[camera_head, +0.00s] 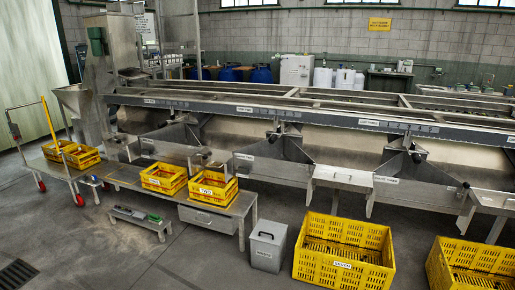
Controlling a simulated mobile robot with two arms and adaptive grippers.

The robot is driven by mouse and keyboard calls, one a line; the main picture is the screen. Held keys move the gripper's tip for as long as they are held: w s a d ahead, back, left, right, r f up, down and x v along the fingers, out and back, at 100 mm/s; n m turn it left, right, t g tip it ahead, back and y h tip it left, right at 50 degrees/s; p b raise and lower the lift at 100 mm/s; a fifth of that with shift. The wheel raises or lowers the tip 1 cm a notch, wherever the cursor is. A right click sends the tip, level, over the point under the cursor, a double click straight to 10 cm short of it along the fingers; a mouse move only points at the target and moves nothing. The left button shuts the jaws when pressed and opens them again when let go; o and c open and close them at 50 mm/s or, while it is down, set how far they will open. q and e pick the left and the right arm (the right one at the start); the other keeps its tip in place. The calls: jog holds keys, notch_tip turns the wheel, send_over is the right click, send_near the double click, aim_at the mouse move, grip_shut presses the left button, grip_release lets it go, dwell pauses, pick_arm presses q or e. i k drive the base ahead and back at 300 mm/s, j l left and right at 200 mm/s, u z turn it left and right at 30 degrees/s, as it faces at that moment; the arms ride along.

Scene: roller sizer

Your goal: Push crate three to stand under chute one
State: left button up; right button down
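Several yellow crates are in view, with labels too small to read surely, so I cannot tell which is crate three. Two small ones, a left crate (160,188) and a right crate (206,197), stand side by side on a low metal bench (229,211). A large labelled crate (325,273) stands on the floor at the lower right. Another large crate (441,271) is at the right edge, partly cut off. Along the machine hang a left chute (174,138), a middle chute (277,149) and a right chute (402,168). Neither gripper shows.
A cart (62,171) with red wheels and two yellow crates stands at the left. A grey bin (268,247) is left of the large floor crate. A low step (140,218) with small items stands before the bench. The floor at front left is clear, with a drain grate (17,273).

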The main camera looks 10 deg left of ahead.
aim_at(169, 185)
jog(key=i+j+u, duration=0.25)
jog(key=i+u, duration=0.15)
jog(key=i+j+u, duration=0.1)
jog(key=i+u, duration=0.75)
jog(key=i+l+u, duration=0.25)
jog(key=i+u, duration=0.15)
